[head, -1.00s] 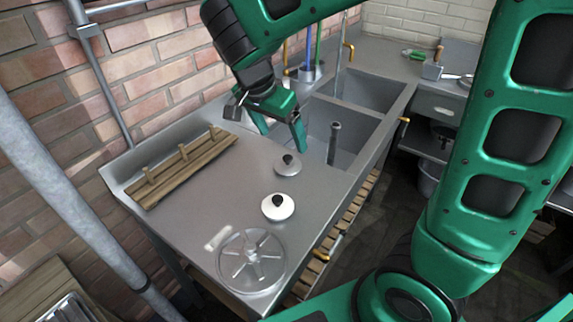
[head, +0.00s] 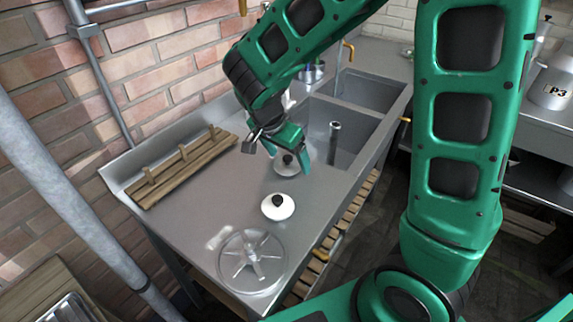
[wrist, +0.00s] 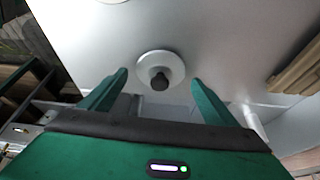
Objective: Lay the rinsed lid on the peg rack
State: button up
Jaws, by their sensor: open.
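A grey lid with a dark knob (head: 285,168) lies on the steel counter close to the sink edge. It also shows in the wrist view (wrist: 174,62), ahead of and between the fingers. My gripper (head: 288,161) is open and empty, pointing down over this lid with a finger on either side of the knob; I cannot tell whether it touches. A whiter lid with a dark knob (head: 271,211) lies nearer the front. The wooden peg rack (head: 192,164), with several upright pegs, lies bare along the wall side of the counter. I cannot tell which lid is rinsed.
A clear spoked disc (head: 251,268) lies at the counter's near end. The sink (head: 350,125), with an upright dark pipe in it, is behind and right of my gripper. The brick wall (head: 130,70) bounds the left. Counter between rack and lids is clear.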

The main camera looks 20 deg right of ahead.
jog(key=shift+f, duration=0.2)
jog(key=c, duration=1.2)
jog(key=shift+r, duration=0.15)
